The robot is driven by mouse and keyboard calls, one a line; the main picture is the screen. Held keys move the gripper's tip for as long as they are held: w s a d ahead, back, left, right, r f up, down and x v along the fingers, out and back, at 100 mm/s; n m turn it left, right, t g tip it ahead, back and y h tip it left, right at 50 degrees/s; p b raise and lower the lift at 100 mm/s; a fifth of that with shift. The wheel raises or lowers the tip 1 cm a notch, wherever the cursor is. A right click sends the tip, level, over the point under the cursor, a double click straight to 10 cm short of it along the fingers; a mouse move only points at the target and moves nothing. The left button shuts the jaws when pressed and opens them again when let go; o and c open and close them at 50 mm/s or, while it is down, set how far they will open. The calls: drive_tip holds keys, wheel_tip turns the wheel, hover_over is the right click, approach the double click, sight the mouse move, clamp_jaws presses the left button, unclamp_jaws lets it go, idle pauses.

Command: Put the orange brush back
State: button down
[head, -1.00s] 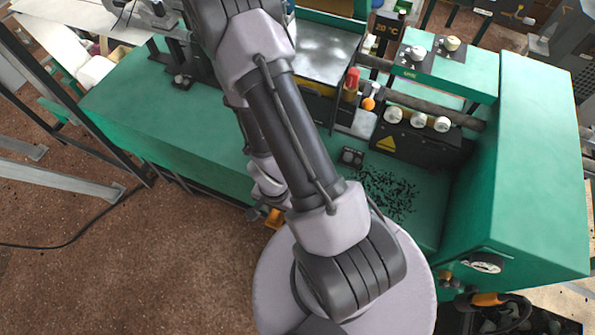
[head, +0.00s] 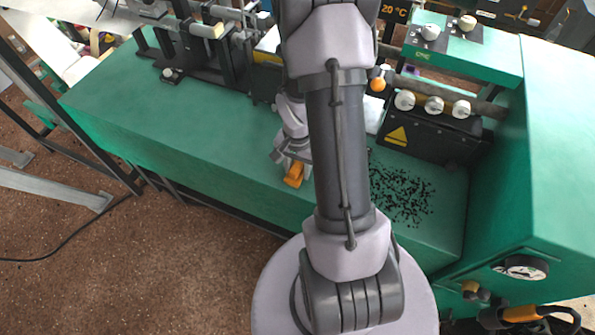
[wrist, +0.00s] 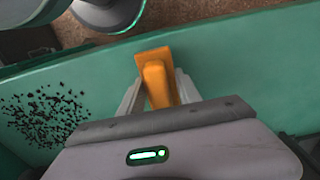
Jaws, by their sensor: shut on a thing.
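The orange brush (head: 294,174) shows just below my gripper (head: 290,160) in the head view, over the front part of the green machine top. In the wrist view my gripper (wrist: 157,95) is shut on the orange brush (wrist: 155,72), with a finger on each side of it. The brush's bristles are not visible, and I cannot tell how far it is above the green surface. My arm hides part of the machine behind it in the head view.
Black paper plugs (head: 400,195) lie scattered on the green machine top (head: 190,115) at the right. A tall green housing (head: 560,170) bounds the right side. The left top is mostly clear.

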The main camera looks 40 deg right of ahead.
drive_tip(key=shift+f, duration=0.1)
drive_tip(key=c, duration=0.8)
unclamp_jaws()
drive_tip(key=shift+f, duration=0.1)
drive_tip(key=shift+c, duration=0.2)
